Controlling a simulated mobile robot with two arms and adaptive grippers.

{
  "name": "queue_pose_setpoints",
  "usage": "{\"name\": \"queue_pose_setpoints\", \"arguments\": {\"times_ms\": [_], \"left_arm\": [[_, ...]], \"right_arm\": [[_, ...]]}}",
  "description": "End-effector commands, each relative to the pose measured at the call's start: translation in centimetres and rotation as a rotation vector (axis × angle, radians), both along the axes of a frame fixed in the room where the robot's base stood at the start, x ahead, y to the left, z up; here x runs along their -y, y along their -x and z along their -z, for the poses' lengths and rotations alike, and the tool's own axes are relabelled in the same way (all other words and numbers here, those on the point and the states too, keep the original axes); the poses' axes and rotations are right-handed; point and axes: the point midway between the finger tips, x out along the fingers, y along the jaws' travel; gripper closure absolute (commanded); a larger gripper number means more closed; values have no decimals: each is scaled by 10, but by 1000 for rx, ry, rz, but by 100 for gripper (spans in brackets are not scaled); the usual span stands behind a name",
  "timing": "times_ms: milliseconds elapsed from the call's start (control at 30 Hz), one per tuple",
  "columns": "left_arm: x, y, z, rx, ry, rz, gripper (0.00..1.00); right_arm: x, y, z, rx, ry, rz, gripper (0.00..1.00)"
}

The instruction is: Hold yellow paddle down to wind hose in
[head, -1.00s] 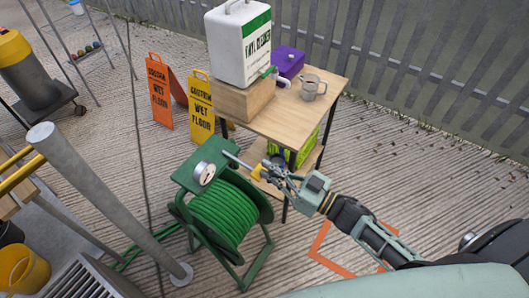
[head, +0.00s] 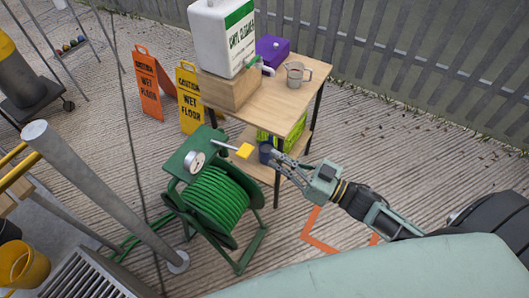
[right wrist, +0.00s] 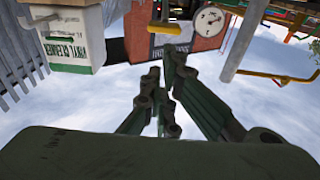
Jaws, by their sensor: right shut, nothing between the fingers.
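The green hose reel (head: 216,202) stands on the ribbed ground with green hose wound on its drum. A white gauge (head: 194,162) is on its top plate, and also shows in the right wrist view (right wrist: 209,22). A pale lever runs from the reel to the yellow paddle (head: 244,151), which sticks out to the right. The paddle also shows near the top of the right wrist view (right wrist: 172,27). My right gripper (head: 271,158) is shut and empty, just right of the paddle and apparently apart from it. My left gripper is not in view.
A wooden table (head: 291,105) behind the reel carries a vinyl cleaner container (head: 224,38), a purple box (head: 273,48) and a mug (head: 298,74). Wet floor signs (head: 148,85) stand behind. A grey post (head: 100,195) rises left of the reel.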

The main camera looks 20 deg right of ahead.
Motion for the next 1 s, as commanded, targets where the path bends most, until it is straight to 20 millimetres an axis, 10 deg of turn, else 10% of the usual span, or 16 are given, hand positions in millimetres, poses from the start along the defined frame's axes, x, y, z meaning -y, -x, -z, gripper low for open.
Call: {"name": "queue_pose_setpoints", "arguments": {"times_ms": [300, 1000], "left_arm": [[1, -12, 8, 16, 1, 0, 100], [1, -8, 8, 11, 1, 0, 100]], "right_arm": [[27, 34, 4, 1, 1, 0, 100], [32, 36, 9, -7, 4, 14, 100]]}}
